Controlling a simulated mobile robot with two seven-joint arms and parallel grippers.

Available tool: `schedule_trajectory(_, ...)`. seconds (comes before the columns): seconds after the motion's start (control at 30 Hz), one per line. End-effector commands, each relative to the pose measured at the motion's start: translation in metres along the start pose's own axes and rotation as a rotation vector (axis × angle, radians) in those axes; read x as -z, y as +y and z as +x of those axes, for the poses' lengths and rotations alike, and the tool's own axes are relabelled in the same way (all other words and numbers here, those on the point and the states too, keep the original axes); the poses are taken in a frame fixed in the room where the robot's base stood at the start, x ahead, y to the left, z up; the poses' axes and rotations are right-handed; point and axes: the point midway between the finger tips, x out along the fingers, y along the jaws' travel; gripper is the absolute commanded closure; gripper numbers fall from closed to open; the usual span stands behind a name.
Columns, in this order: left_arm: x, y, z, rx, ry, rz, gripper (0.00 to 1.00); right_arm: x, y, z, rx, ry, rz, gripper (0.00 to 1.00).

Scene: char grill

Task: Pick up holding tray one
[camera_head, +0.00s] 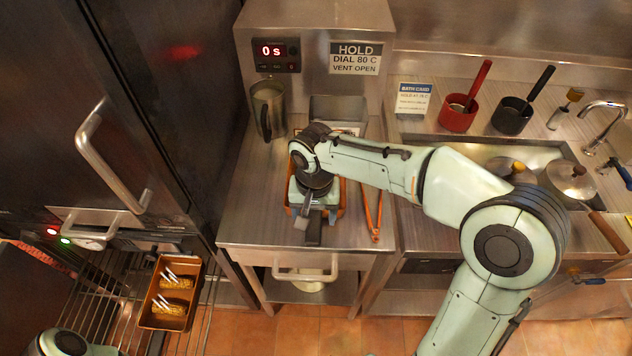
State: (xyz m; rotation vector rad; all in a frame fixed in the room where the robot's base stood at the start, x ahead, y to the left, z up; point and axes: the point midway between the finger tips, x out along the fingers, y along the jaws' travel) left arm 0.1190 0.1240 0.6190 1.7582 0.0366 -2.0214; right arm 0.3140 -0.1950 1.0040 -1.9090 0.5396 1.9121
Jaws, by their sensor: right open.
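An orange-brown tray (342,198) lies on the steel counter under my right gripper, which hides most of it; only its side edges show. My right gripper (313,228) points down over this tray and is open; whether its fingers touch the tray cannot be told. A second orange-brown tray (150,318) holding food pieces with pale stripes sits on the wire rack at the lower left. No label shows which one is holding tray one. My left gripper is out of view; only part of my left arm shows in the bottom left corner.
Orange-handled tongs (374,215) lie right of the covered tray. A metal jug (268,108) and a steel container (338,108) stand behind it, below the hold unit (318,45). Red (458,114) and black (511,117) pots and lidded pans (571,178) stand at right.

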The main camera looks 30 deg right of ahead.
Motion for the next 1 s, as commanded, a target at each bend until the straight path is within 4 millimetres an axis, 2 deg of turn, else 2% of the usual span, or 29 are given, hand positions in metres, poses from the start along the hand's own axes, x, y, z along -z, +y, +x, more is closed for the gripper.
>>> schedule_trajectory(0.33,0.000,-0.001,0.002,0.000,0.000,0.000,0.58,0.002,-0.002,0.046,-0.002,-0.002,-0.001,0.32)
schedule_trajectory(0.63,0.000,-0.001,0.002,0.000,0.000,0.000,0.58,0.002,-0.003,0.051,0.001,0.001,0.000,0.32)
schedule_trajectory(0.83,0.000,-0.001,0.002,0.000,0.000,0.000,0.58,0.002,-0.003,0.050,0.001,0.001,0.000,0.97)
schedule_trajectory(0.87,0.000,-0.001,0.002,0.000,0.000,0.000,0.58,0.002,-0.003,0.050,0.001,0.001,0.000,1.00)
schedule_trajectory(1.0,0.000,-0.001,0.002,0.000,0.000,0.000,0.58,0.003,-0.003,0.050,0.002,0.003,-0.001,1.00)
